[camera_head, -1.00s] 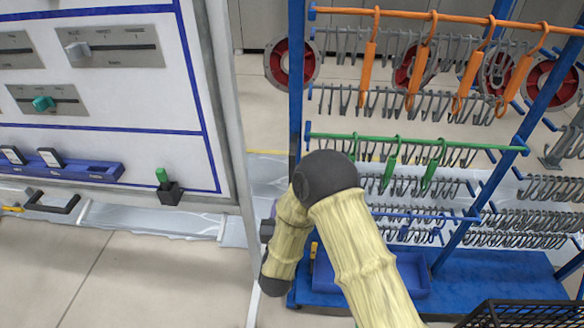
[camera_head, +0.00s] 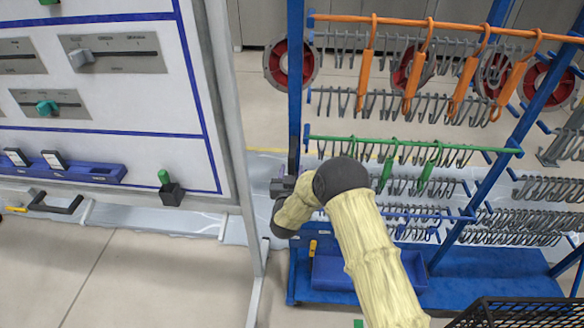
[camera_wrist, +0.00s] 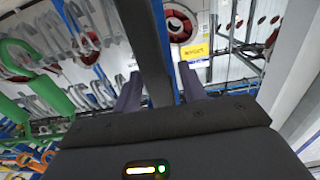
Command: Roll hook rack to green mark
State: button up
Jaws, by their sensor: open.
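The hook rack (camera_head: 295,95) is a blue frame with rows of grey, orange and green hooks, on the right in the head view. A dark upright bar (camera_head: 293,155) runs along its left post. My gripper (camera_head: 283,187) is at that post, near the bar's lower end. In the wrist view my gripper (camera_wrist: 160,85) is open, with a dark upright bar (camera_wrist: 147,45) between its two fingers. I cannot tell whether the fingers touch it. A small green patch (camera_head: 358,323) shows at the bottom edge; I cannot tell if it is the green mark.
A white panel (camera_head: 120,100) with sliders and a blue tray stands close on the left, its leg (camera_head: 255,290) near my arm. A black mesh basket (camera_head: 520,312) is at the lower right. Bare floor (camera_head: 120,280) lies at lower left.

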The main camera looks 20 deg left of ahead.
jog(key=shift+w+a, duration=0.15)
jog(key=shift+w, duration=0.45)
grip_shut()
